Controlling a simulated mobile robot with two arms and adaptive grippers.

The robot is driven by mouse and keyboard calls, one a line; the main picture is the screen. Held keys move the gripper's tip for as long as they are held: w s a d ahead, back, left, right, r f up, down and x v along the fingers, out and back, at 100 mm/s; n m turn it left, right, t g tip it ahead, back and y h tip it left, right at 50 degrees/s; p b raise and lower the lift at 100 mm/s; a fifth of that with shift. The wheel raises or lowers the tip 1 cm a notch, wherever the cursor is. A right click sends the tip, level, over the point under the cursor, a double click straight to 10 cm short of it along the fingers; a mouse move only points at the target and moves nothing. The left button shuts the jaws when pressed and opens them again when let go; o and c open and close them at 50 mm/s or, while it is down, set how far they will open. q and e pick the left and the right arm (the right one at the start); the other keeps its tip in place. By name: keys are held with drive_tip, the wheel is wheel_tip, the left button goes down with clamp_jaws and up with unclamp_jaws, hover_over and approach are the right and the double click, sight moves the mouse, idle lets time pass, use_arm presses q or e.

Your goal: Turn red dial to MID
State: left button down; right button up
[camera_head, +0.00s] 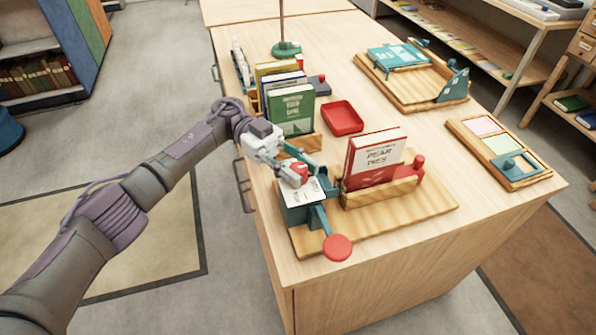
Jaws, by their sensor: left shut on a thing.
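My left gripper (297,163) reaches in from the left over the near left part of the table. Its fingers are shut around a small red piece (299,171), which looks like the red dial. The fingers partly hide it, and I cannot read its setting. It sits above a teal box (293,212) with a white card (301,194) on top. A teal lever with a round red knob (337,247) sticks out from the box towards the front. No MID mark is legible. My right gripper is not in view.
A wooden stand (385,194) with a red book (372,163) is just right of the gripper. A green book (291,111) stands behind it, near a red tray (342,118). Wooden trays occupy the table's right side. Clear tabletop lies between.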

sight(298, 167)
use_arm(q)
drive_tip(key=c, duration=0.8)
unclamp_jaws()
drive_tip(key=shift+r, duration=0.2)
wheel_tip(298, 167, up, 10)
drive_tip(key=shift+f, duration=0.25)
